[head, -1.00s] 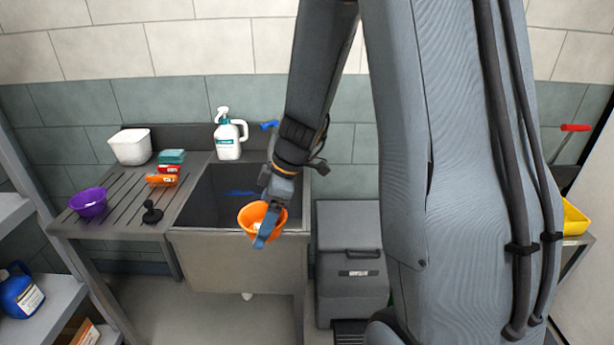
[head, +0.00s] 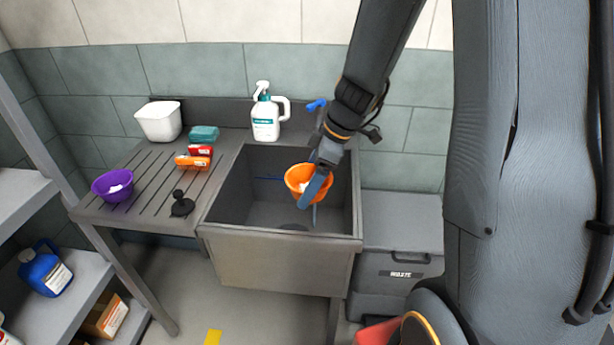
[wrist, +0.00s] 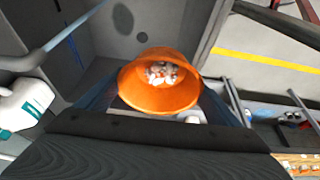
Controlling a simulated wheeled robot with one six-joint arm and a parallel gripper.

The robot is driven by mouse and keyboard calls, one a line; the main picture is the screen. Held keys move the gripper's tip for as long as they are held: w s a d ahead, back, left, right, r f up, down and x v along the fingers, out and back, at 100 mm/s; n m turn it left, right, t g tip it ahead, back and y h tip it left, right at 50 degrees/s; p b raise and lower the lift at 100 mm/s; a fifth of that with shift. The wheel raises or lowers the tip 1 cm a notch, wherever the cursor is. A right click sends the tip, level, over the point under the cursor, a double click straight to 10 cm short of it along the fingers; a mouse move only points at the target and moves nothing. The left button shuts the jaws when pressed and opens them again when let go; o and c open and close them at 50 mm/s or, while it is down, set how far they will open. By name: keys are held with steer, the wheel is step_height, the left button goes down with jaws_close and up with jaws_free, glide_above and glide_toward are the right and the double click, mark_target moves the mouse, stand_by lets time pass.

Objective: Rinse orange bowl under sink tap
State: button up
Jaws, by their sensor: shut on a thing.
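The orange bowl (head: 297,182) is in my gripper (head: 316,185), held in the air over the right part of the sink basin (head: 225,190). In the wrist view the bowl (wrist: 160,97) sits between my two fingers, its opening facing the camera, with whitish and reddish bits inside. The sink tap's blue handle (head: 317,104) shows behind my wrist; my arm hides most of the tap. In the wrist view a grey tube, seemingly the tap spout (wrist: 70,30), crosses the upper left, apart from the bowl. I cannot tell whether water runs.
A white spray jug (head: 265,120) stands behind the basin. The drainboard (head: 145,205) holds a purple bowl (head: 112,185), white tub (head: 160,122), teal sponge (head: 204,133), orange and red blocks (head: 193,162) and black plug (head: 181,205). A grey bin (head: 395,245) stands right of the sink.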

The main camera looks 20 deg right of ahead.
steer(key=w+d+f+b, duration=0.2)
steer(key=w+f+b, duration=0.25)
steer(key=f, duration=0.75)
steer(key=w+d+b, duration=0.3)
steer(key=w+d, duration=0.1)
steer(key=w, duration=0.7)
steer(key=shift+d+r+b, duration=0.25)
steer(key=shift+b, duration=0.15)
steer(key=shift+w+a+r, duration=0.15)
steer(key=shift+w+a, duration=0.05)
steer(key=shift+a, duration=0.4)
stand_by(0.6)
steer(key=shift+s+d+b, duration=0.15)
steer(key=shift+d+b, duration=0.3)
steer(key=shift+b, duration=0.1)
stand_by(0.4)
